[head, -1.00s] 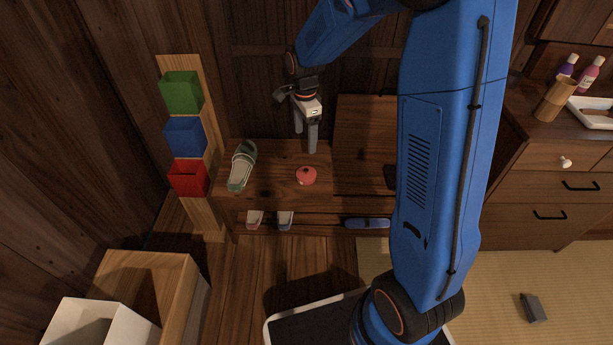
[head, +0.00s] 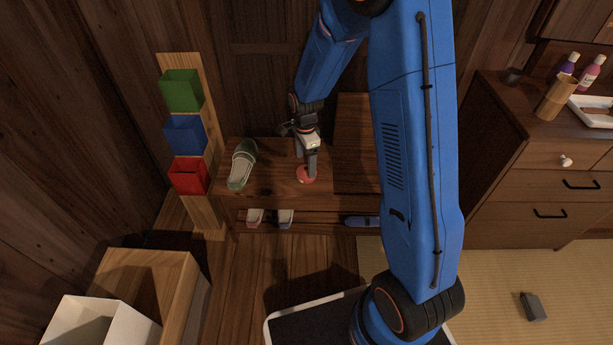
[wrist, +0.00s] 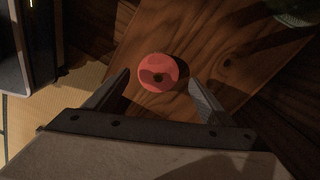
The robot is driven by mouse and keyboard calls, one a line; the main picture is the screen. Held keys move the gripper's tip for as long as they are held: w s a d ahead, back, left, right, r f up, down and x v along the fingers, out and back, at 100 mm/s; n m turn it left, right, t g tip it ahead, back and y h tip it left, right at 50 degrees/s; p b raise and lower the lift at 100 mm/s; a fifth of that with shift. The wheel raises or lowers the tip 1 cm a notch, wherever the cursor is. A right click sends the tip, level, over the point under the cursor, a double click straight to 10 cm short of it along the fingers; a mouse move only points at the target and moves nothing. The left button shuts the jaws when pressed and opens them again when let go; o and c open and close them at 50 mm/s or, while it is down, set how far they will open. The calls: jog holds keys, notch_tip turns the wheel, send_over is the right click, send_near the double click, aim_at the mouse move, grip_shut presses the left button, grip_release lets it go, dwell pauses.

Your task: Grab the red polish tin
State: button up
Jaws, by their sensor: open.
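The red polish tin (head: 304,176) is a small round red tin on the wooden shelf top, right of a green sandal. In the head view my gripper partly covers it. In the wrist view the tin (wrist: 158,72) shows whole, with a dark spot on its top, just beyond and between the two fingertips. My gripper (head: 306,172) is open and points down at the tin; its fingers also show in the wrist view (wrist: 160,85). Nothing is between the fingers in the wrist view except the tin ahead of them. I cannot tell whether a finger touches it.
The green sandal (head: 242,165) lies left of the tin. Green, blue and red bins (head: 188,178) stand on a wooden rack further left. More footwear (head: 286,217) sits on the shelf below.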

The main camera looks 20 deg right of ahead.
aim_at(305, 168)
jog(key=shift+s+f, duration=0.15)
jog(key=shift+f, duration=2.2)
jog(key=shift+c, duration=0.2)
jog(key=c, duration=1)
